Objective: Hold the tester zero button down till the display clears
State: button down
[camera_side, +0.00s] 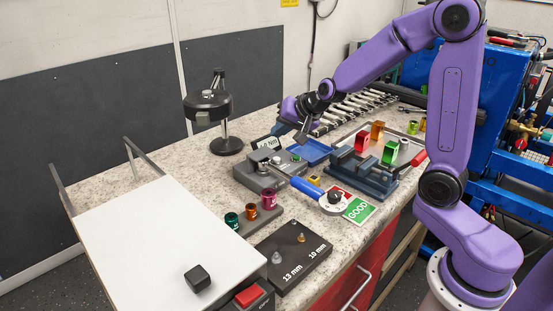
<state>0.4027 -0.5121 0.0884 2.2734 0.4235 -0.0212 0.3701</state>
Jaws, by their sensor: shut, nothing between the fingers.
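The tester is a grey box (249,178) near the middle of the bench. Its tilted white display (267,143) shows a reading in Nm, too small to read surely and partly covered at its right side. A small green button (296,157) sits on the tester's top, right of the display. A torque wrench with a blue handle (306,187) lies across the tester, its handle pointing to the front right. My gripper (301,138) is shut and empty, pointing down just above the tester beside the display. I cannot tell whether its tips touch a button.
A blue tray (312,151) lies right behind the tester. A black lamp-like stand (228,143) is behind left. Coloured sockets (268,199) stand in front.

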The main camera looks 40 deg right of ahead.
aim_at(280, 160)
jog(key=shift+f, duration=2.45)
jog(key=shift+f, duration=0.1)
jog(key=shift+f, duration=0.3)
jog(key=shift+f, duration=0.45)
dwell(1.7)
jog(key=shift+r, duration=0.9)
jog(key=shift+r, duration=2.5)
